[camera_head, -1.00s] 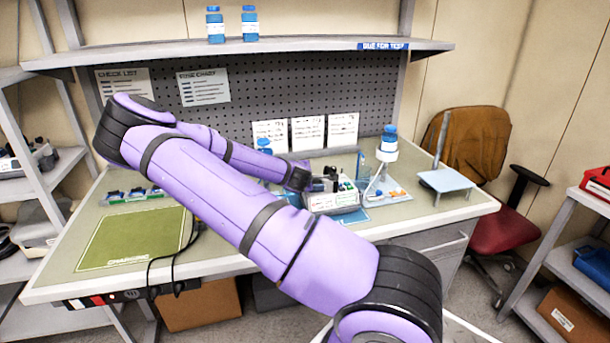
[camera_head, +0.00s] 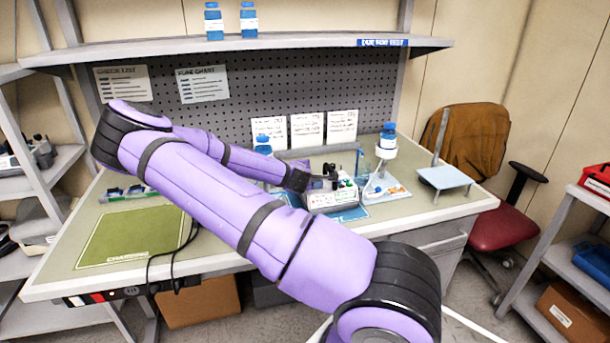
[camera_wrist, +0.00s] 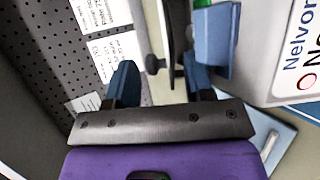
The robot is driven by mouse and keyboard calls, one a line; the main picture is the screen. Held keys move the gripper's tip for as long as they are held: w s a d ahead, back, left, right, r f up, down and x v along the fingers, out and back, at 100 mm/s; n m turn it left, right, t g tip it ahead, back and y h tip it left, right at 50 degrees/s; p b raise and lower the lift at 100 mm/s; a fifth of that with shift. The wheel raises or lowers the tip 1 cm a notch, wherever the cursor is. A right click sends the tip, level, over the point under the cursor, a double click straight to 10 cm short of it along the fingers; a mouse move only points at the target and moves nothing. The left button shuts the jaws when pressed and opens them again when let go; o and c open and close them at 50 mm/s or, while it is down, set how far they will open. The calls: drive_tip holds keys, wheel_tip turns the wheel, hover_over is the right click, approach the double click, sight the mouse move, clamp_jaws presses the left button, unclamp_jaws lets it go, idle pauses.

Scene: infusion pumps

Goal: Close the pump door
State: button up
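The pump (camera_head: 335,199) is a white box with coloured buttons on the bench, right of centre. In the wrist view its white, lettered face (camera_wrist: 292,60) fills the right side. A thin dark upright panel with a round black knob (camera_wrist: 155,65), apparently the pump door, stands edge-on ahead of my gripper. My gripper (camera_wrist: 160,82) has its two blue fingers spread apart. The knob and panel edge show between the fingers, the panel close to the right finger; I cannot tell whether they touch. In the head view my gripper (camera_head: 326,178) is small and dark at the pump's top.
A blue-capped bottle (camera_head: 388,137) stands on a holder right of the pump, beside a light-blue stand (camera_head: 444,178). Another blue-capped bottle (camera_head: 263,144) is behind my arm. A green mat (camera_head: 130,237) lies clear at left. A pegboard (camera_head: 290,95) closes the back.

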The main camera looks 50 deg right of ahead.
drive_tip(key=v, duration=1)
drive_tip(key=shift+s+a+r, duration=0.2)
drive_tip(key=shift+s+a, duration=0.05)
